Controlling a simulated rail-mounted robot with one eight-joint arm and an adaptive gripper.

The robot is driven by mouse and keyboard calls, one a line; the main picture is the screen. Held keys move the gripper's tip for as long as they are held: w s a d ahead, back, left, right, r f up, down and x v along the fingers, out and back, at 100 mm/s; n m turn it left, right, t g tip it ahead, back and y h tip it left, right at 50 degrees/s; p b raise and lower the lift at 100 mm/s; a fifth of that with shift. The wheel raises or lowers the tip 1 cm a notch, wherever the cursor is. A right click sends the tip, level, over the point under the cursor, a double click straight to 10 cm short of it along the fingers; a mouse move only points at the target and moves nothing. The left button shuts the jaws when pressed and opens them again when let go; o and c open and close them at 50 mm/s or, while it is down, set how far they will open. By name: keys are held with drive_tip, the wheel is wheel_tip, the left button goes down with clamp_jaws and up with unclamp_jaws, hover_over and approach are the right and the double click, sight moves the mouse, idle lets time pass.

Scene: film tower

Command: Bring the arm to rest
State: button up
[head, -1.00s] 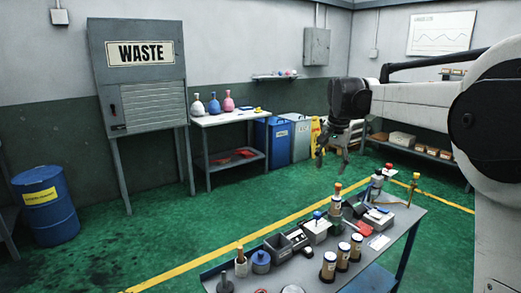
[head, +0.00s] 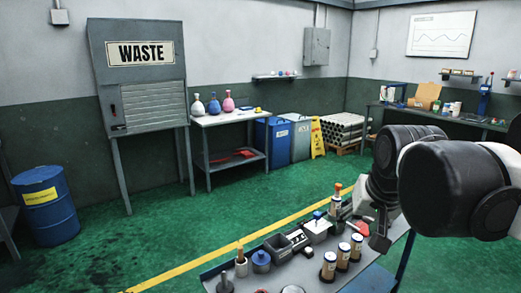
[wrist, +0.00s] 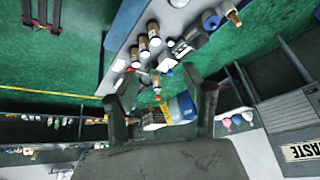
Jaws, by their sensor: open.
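My arm (head: 445,185) is folded back at the right side of the head view, its large dark joint close to the camera. My gripper (head: 380,240) hangs beside the right part of the work table and is partly hidden by my own arm. In the wrist view my gripper (wrist: 160,95) shows two dark fingers spread wide apart, with nothing held between them. The table and its bottles appear beyond the fingertips there.
A grey work table (head: 385,280) carries brown jars (head: 343,257), a grey box (head: 278,246) and other small items near my gripper. A waste cabinet (head: 140,85), blue barrel (head: 45,205) and side table (head: 225,118) stand farther left. Green floor (head: 180,220) between is clear.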

drive_tip(key=s+f+n+t, duration=0.1)
drive_tip(key=s+f+n, duration=0.1)
drive_tip(key=s+f, duration=0.6)
drive_tip(key=s, duration=0.3)
drive_tip(key=shift+s+a+f, duration=0.2)
drive_tip(key=shift+s+f, duration=0.15)
drive_tip(key=shift+s, duration=0.05)
